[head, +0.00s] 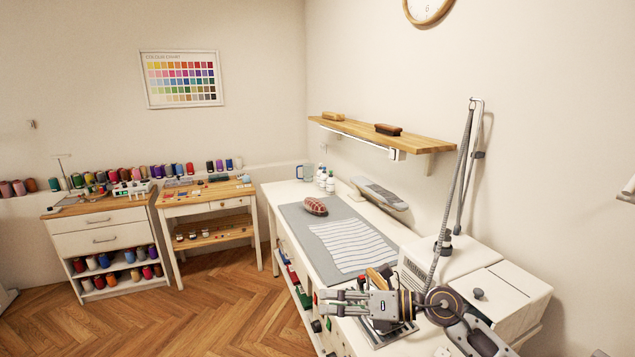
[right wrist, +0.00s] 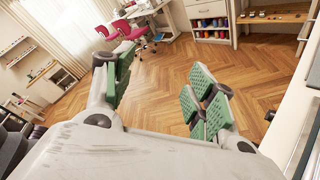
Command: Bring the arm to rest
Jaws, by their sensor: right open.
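My right arm comes in from the lower right in the head view. Its gripper (head: 338,302) points left and sits in front of the long white work table (head: 268,198), near its front edge. In the right wrist view the gripper (right wrist: 160,95) is open, with green-padded fingers apart and nothing between them but the wooden floor beyond. My left gripper does not show in either view.
A grey mat (head: 290,215) on the table bears a striped cloth (head: 350,247) and a dark red cushion (head: 316,207). An iron (head: 378,279) stands close behind my gripper. A white box (head: 515,290) is at the right. The herringbone floor (head: 215,300) at the left is clear.

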